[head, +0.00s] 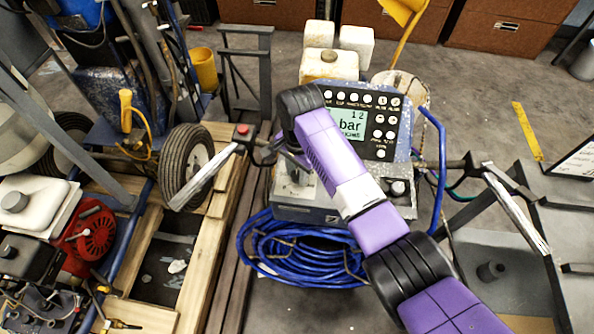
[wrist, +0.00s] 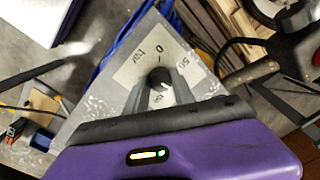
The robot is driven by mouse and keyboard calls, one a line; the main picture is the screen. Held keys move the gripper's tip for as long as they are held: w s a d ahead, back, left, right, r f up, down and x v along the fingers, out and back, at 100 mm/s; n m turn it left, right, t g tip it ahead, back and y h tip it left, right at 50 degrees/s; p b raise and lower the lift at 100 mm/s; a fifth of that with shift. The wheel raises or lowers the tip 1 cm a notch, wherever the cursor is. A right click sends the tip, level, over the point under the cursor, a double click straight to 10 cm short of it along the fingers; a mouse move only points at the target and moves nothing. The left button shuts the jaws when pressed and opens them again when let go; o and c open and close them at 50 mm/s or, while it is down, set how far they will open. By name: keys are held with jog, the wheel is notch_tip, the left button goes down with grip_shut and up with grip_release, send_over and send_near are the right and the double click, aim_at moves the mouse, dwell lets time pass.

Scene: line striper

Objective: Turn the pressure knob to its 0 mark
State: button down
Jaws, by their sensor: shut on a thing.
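The pressure knob (wrist: 159,74) is a dark round knob on a pale dial plate (wrist: 130,72) in the wrist view. A small white mark shows between the fingers, but I cannot tell where the knob points. In the head view my purple arm reaches the machine's left front, and the knob is hidden around my gripper (head: 297,172).
The striper's display panel (head: 352,124) reads "bar" beside several buttons. A coiled blue hose (head: 300,250) hangs below. Handlebars stick out on both sides, and a wheel (head: 187,165) and wooden pallet stand at left.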

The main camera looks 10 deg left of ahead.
jog(key=shift+n, duration=0.3)
jog(key=n+p, duration=0.1)
jog(key=n, duration=0.1)
jog(key=shift+r+n, duration=0.1)
jog(key=shift+n, duration=0.2)
jog(key=n+p, duration=0.1)
jog(key=n, duration=0.3)
jog(key=shift+n, duration=0.3)
jog(key=n, duration=0.3)
jog(key=shift+n, duration=0.3)
jog(key=n, duration=0.3)
jog(key=shift+n, duration=0.3)
jog(key=n, duration=0.5)
jog(key=shift+w+g, duration=0.1)
jog(key=shift+g, duration=0.2)
jog(key=shift+n, duration=2.2)
